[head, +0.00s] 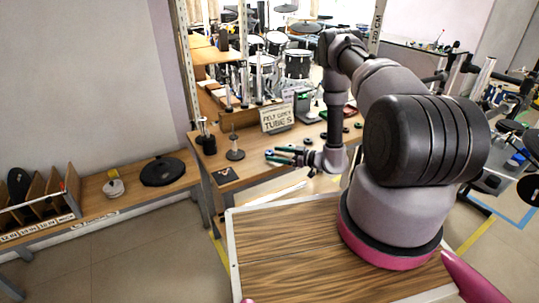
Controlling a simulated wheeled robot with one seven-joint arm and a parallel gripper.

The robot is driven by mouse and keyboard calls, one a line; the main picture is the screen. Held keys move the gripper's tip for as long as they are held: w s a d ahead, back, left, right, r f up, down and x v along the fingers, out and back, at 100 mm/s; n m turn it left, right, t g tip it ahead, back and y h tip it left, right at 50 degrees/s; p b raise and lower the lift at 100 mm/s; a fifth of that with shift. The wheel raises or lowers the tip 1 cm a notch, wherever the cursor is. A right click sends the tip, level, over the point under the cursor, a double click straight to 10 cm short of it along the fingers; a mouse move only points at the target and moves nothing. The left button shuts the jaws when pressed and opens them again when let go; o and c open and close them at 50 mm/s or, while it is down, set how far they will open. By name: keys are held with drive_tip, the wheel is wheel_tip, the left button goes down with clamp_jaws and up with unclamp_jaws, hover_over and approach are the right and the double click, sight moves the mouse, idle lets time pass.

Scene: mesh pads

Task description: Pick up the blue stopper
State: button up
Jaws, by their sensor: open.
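My gripper (281,156) reaches left, low over the wooden workbench (253,172). Its fingers look dark with teal-green parts and are open. They are small in this view, and I cannot tell whether anything lies between them. I cannot pick out the blue stopper for certain. Several small dark round pieces lie on the bench right of and behind the gripper, one of them near the forearm (345,130). My arm hides part of the bench.
A dark stand with a rod (235,148) and dark cylinders (208,143) stand left of the gripper. A sign reading "FELT GREY TUBES" (278,118) stands behind it. A dark flat pad (227,174) lies near the bench's front left corner. A low side bench (130,190) is at left.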

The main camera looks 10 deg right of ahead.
sight(271, 152)
drive_tip(key=x, duration=0.3)
drive_tip(key=shift+w+a+r, duration=0.15)
drive_tip(key=shift+w+a, duration=0.05)
drive_tip(key=shift+w, duration=0.05)
clamp_jaws()
